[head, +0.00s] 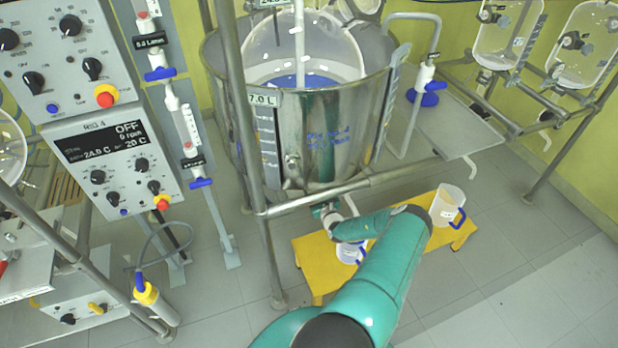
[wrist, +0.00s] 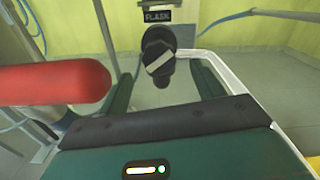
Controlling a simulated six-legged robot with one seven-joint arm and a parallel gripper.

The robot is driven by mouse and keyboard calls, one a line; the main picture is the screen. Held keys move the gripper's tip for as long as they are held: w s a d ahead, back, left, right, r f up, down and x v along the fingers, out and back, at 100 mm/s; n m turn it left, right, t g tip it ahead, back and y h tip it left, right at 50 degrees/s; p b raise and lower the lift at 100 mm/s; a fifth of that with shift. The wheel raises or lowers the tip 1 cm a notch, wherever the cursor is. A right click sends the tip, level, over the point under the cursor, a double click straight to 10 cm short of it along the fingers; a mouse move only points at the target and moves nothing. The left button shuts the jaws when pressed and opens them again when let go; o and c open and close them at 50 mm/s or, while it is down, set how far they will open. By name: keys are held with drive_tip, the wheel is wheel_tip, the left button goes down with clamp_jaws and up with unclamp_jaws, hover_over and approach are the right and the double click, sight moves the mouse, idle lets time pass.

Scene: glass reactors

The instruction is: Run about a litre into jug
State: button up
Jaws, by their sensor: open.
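A black knob with a white bar (wrist: 160,58) sits below a "FLASK" label in the wrist view. My gripper (wrist: 166,75) is open, its two green fingers on either side of the knob; whether they touch it is unclear. In the head view my arm reaches under the steel vessel (head: 335,140), and the fingers are not clear there. A clear jug with a blue handle (head: 348,253) stands on the yellow stool, partly hidden by my arm. Another clear jug with a blue handle (head: 446,206) stands upright at the stool's right end.
The yellow stool (head: 312,262) stands below the vessel. Metal frame rails (head: 370,182) run across the vessel's front. Control boxes (head: 110,165) stand at left. A red cylinder (wrist: 50,83) is close left of my gripper. The floor at lower right is clear.

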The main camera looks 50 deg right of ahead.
drive_tip(key=x, duration=0.7)
drive_tip(key=shift+w+d, duration=0.15)
drive_tip(key=shift+w, duration=0.2)
drive_tip(key=shift+c, duration=0.2)
drive_tip(key=c, duration=1)
